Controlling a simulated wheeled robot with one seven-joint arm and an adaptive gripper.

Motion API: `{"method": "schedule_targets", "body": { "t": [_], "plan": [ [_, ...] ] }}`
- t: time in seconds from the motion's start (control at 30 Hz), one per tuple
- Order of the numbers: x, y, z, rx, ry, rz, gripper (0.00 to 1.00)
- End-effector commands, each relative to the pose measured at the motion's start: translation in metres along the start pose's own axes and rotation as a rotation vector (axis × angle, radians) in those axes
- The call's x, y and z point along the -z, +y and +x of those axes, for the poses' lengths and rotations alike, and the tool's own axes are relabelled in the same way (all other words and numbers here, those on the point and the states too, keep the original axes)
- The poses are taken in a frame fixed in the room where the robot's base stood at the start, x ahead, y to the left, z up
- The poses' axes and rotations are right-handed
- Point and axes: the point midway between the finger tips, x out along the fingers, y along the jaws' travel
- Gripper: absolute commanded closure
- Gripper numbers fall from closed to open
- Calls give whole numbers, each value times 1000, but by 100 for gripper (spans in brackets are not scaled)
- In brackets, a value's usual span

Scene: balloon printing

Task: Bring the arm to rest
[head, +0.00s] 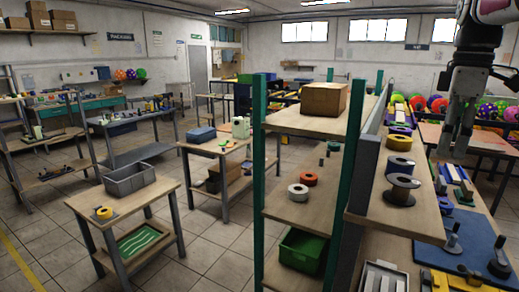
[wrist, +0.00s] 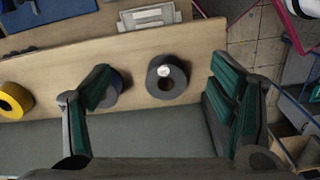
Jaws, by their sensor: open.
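My gripper (head: 456,140) hangs at the upper right in the head view, pointing down above the shelf and bench area. In the wrist view my gripper (wrist: 160,85) shows two green-padded fingers spread wide apart. Nothing is held between them. A dark grey spool (wrist: 166,88) lies on the wooden board below, seen between the fingers and apart from them. A purple-grey spool (wrist: 112,92) is partly hidden behind the left finger.
A wooden shelf (head: 420,220) below the arm carries a grey spool (head: 400,192) and a yellow spool (head: 400,166). Green posts (head: 258,170) and a cardboard box (head: 325,98) stand left of it. A table with a grey bin (head: 130,180) stands farther left. Tiled floor is open between the tables.

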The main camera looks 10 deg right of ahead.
Motion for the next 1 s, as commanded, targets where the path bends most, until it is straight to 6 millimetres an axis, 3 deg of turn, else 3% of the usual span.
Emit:
{"method": "schedule_targets", "body": {
  "t": [0.27, 0.47, 0.57, 0.77, 1.0],
  "plan": [
    [18, -31, -4, -46, 18, 74, 23],
    [36, -69, -2, -92, 49, 159, 23],
    [46, -96, 1, -121, 78, 219, 23],
    [61, -171, 21, -181, 180, 386, 23],
    [60, -253, 67, -199, 336, 590, 23]
  ]
}}
